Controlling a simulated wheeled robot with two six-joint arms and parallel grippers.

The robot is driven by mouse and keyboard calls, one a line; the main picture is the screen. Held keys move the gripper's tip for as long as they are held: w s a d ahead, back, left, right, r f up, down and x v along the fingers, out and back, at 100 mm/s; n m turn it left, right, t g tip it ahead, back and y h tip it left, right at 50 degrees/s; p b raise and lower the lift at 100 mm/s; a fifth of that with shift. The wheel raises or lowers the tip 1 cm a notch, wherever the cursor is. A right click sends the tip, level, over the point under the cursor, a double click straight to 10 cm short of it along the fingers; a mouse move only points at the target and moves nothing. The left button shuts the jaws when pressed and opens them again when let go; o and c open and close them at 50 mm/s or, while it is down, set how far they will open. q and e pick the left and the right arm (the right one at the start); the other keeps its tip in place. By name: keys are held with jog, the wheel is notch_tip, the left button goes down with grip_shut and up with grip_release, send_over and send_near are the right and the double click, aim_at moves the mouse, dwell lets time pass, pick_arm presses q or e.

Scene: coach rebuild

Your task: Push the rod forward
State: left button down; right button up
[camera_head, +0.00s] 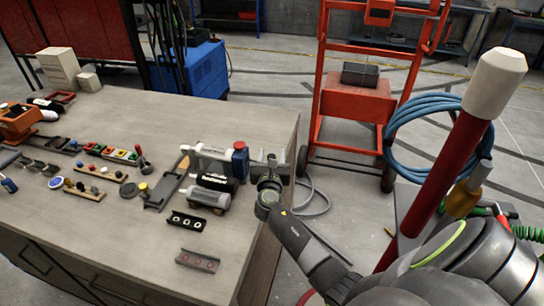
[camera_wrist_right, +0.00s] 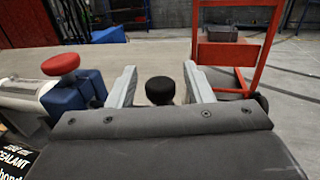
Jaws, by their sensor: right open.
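My right gripper (camera_head: 271,162) is open at the right edge of the workbench, beside a blue block with a red knob. In the right wrist view its two pale fingers (camera_wrist_right: 160,88) stand apart. A rod's round black knob (camera_wrist_right: 160,91) shows in the gap between them, with clear space on both sides; its lower part is hidden behind the gripper body. I cannot tell how far the knob is from the fingers. A thick red rod with a white top (camera_head: 462,140) stands tilted at the right, beside my right arm. My left gripper is not in view.
The blue block (camera_wrist_right: 72,92) with its red knob is close to the left finger. Sealant tubes (camera_head: 212,180) and small parts trays lie on the workbench (camera_head: 130,235). A red trolley (camera_head: 345,105) and a blue hose coil (camera_head: 420,110) stand beyond the bench.

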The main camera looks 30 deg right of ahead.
jog(key=shift+w+d, duration=0.35)
jog(key=shift+w, duration=0.1)
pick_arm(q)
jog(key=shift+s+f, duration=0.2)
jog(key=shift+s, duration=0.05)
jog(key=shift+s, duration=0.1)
pick_arm(e)
grip_shut()
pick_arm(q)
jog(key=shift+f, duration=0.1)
pick_arm(e)
jog(key=shift+a, duration=0.1)
